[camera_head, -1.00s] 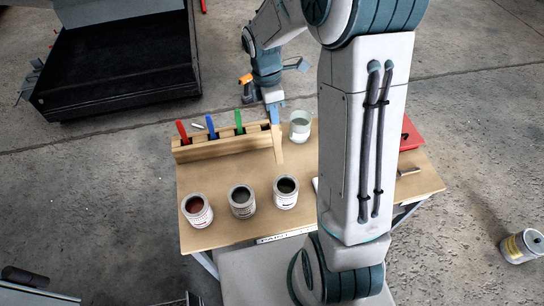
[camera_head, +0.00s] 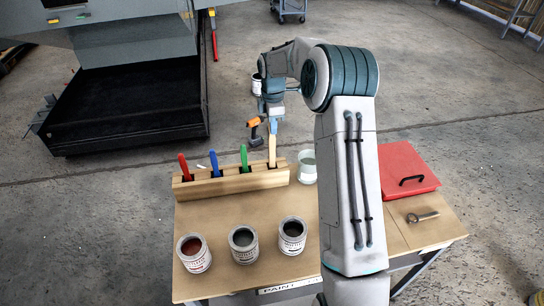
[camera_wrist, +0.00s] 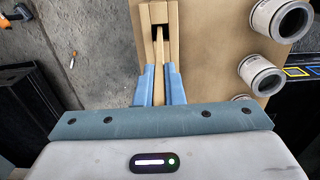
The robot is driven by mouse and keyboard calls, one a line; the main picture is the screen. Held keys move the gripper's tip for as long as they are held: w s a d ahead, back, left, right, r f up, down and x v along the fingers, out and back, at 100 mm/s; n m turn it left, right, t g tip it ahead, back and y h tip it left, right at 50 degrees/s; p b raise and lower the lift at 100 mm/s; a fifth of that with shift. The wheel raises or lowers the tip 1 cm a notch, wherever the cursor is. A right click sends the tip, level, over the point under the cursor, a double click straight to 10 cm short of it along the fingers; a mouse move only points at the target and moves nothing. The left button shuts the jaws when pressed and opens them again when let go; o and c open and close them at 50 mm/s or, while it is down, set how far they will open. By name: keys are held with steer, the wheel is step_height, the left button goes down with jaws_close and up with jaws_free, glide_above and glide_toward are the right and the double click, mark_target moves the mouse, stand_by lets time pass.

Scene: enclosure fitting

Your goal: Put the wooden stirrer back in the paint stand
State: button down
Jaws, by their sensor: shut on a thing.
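The wooden stirrer (camera_head: 272,148) stands roughly upright, held in my gripper (camera_head: 273,124) above the right end of the wooden paint stand (camera_head: 225,187). In the wrist view, the two blue fingers of my gripper (camera_wrist: 159,72) are shut on the stirrer (camera_wrist: 159,54). Its far end meets the dark slot of the stand (camera_wrist: 174,22). In the head view its lower end is at the stand's rightmost slot; how deep it sits is hard to tell. Red (camera_head: 184,167), blue (camera_head: 214,163) and green (camera_head: 244,158) handled tools stand in the other slots.
Three open paint cans (camera_head: 243,244) stand in front of the stand on the table (camera_head: 215,218). A glass jar (camera_head: 307,167) is close to the stand's right end. A red case (camera_head: 400,169) and a small metal tool (camera_head: 422,216) lie at the right, beyond my arm.

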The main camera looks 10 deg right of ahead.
mark_target(272, 144)
step_height(272, 144, down, 7)
steer(key=p, duration=0.1)
steer(key=shift+r, duration=0.15)
steer(key=c, duration=1.5)
jaws_free()
steer(key=shift+c, duration=0.2)
